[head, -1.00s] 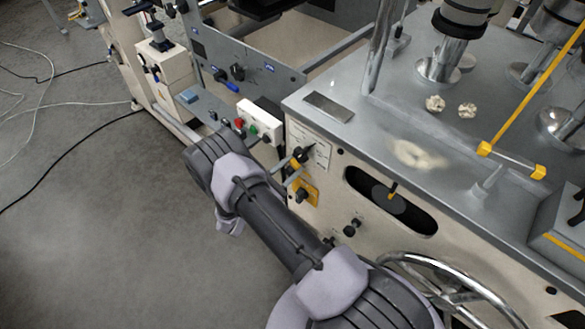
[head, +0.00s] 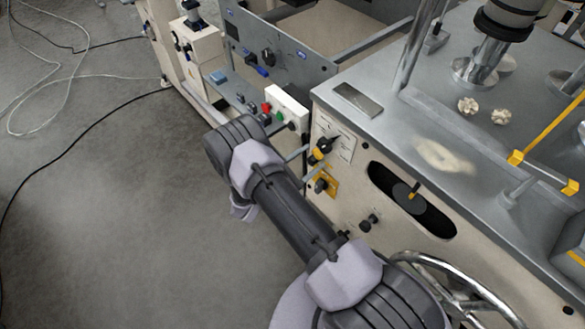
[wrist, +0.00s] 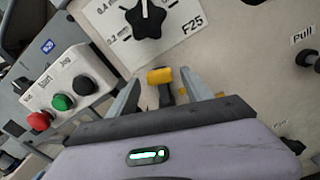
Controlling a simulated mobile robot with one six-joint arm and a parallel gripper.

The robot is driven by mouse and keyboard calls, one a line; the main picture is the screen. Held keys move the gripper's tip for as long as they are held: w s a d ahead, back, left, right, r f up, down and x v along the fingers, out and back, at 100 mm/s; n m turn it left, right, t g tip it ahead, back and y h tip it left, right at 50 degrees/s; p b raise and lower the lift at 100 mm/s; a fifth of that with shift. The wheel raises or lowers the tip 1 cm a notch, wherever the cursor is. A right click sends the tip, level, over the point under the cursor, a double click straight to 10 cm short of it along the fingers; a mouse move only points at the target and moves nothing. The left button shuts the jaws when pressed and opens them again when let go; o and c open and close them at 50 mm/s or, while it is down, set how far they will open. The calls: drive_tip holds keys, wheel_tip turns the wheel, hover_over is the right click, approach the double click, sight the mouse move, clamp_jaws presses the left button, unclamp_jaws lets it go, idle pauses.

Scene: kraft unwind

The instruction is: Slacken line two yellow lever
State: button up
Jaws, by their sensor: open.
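A yellow-tipped lever (wrist: 160,76) stands out from the cream machine panel, just below a black star knob with a printed scale. My gripper (wrist: 160,84) is open, with one finger on each side of the lever's yellow end. I cannot tell whether either finger touches it. In the head view the yellow tip (head: 317,155) shows small beside the end of my arm, above a yellow plate (head: 332,184). Another yellow-tipped lever (head: 412,191) stands in a dark oval slot further right. My gripper's body hides the lower part of the panel in the wrist view.
A white button box (head: 287,106) with red, green and black buttons is close to the left of my gripper. A black knob marked Pull (wrist: 307,58) sticks out at right. A chrome handwheel (head: 450,285) is near my arm.

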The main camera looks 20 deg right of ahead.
drive_tip(key=p+v, duration=0.2)
drive_tip(key=v, duration=1.3)
drive_tip(key=shift+s+a+p, duration=0.2)
drive_tip(key=shift+a+p, duration=0.15)
drive_tip(key=shift+r, duration=0.1)
